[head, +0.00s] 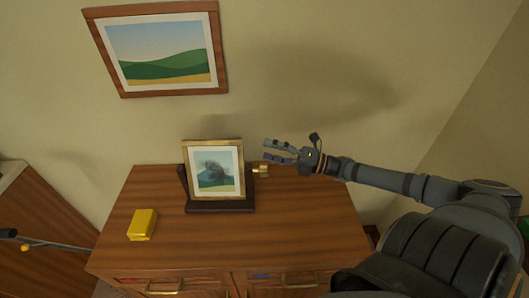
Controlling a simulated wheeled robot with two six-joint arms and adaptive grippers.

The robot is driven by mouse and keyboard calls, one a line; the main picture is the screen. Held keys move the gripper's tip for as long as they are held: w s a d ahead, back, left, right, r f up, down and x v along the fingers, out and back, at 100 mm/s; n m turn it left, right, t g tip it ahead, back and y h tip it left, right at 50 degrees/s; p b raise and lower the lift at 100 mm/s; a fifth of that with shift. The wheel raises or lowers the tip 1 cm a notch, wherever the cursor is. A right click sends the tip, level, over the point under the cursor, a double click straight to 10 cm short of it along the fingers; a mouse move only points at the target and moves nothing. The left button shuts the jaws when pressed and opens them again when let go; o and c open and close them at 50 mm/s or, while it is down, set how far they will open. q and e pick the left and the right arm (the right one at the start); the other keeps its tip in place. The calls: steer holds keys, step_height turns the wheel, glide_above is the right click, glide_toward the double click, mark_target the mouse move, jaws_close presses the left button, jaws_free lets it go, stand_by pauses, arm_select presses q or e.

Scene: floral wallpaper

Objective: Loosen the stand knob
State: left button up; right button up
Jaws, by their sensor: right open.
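A small gold-framed picture (240,190) stands upright in a dark stand (222,206) on the wooden cabinet. The stand knob (263,170) is small and brass-coloured, at the right side of the frame. My right gripper (268,150) is open and empty. In the picture its fingertips point left and lie just above the knob, with a small gap between them; the depth between them is hard to judge. My left gripper does not show.
A yellow block (142,224) lies on the cabinet top (165,185), left of the stand. The top is clear right of the stand. A larger framed landscape (218,50) hangs on the wall behind. Drawers with handles (300,281) are at the cabinet's front.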

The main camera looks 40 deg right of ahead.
mark_target(265, 170)
arm_select(q)
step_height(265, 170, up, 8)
steer(key=p, duration=0.5)
arm_select(e)
steer(key=s+d+f+m+g+h, duration=0.4)
steer(key=s+m, duration=0.3)
steer(key=m, duration=0.5)
steer(key=shift+t+y, duration=0.4)
steer(key=shift+y, duration=0.2)
steer(key=b+x, duration=0.3)
steer(key=f+b+x, duration=0.1)
steer(key=b+x, duration=0.5)
steer(key=b, duration=0.1)
steer(key=shift+w+d+f, duration=0.1)
steer(key=shift+w+f, duration=0.2)
steer(key=shift+f, duration=0.2)
steer(key=shift+w+a+r+b, duration=0.1)
steer(key=shift+w+a+b, duration=0.15)
steer(key=shift+b, duration=0.25)
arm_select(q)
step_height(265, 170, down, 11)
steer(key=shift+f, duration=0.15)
arm_select(e)
steer(key=shift+w+r, duration=0.1)
steer(key=shift+r, duration=0.05)
steer(key=shift+c, duration=0.4)
